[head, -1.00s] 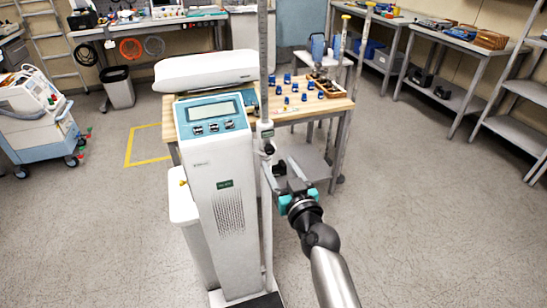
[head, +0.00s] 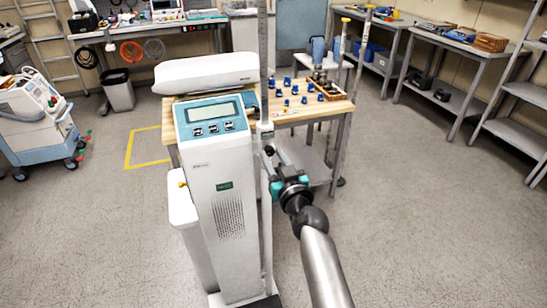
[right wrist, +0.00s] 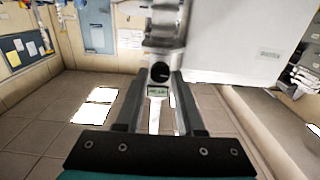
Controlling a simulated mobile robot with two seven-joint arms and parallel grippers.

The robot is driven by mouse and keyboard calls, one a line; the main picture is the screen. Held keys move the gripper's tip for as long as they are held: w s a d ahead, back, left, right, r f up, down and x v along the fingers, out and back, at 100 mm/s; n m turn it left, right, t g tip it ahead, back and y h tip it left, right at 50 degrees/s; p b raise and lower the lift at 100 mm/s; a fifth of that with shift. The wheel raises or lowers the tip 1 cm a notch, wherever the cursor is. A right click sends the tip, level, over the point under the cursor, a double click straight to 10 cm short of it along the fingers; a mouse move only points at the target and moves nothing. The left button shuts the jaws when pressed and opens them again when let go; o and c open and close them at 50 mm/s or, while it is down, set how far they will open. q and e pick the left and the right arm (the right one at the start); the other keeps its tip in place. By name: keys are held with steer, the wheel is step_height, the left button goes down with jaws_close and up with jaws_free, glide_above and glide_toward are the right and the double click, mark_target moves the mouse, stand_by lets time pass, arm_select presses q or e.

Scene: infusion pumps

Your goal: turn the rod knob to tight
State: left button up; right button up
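The rod knob (head: 269,150) is a small black knob on the side of the upright grey measuring rod (head: 263,60), beside the white column (head: 222,190) with the teal display panel. In the right wrist view the knob (right wrist: 160,72) is a dark round shape between the far ends of my fingers. My right gripper (head: 277,160) is just right of the knob, pointing at it. Its two fingers (right wrist: 159,80) stand apart, one on each side of the knob, with visible gaps. Contact cannot be told. My left gripper is not in view.
Behind the column stands a wooden-topped table (head: 290,114) with several blue pieces. A white tray-like top (head: 206,72) sits beyond the display. A medical cart (head: 38,120) is at the left and grey shelves (head: 465,60) at the right. The floor right of my arm is clear.

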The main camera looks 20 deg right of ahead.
jaws_close()
steer(key=shift+m, duration=0.4)
steer(key=shift+m+p, duration=0.5)
steer(key=shift+m, duration=0.6)
steer(key=m, duration=0.3)
steer(key=shift+m+p, duration=0.3)
steer(key=shift+p, duration=0.1)
steer(key=m, duration=0.5)
steer(key=shift+d+m+p, duration=0.1)
steer(key=shift+m+p, duration=0.2)
steer(key=m, duration=0.5)
steer(key=shift+m, duration=0.3)
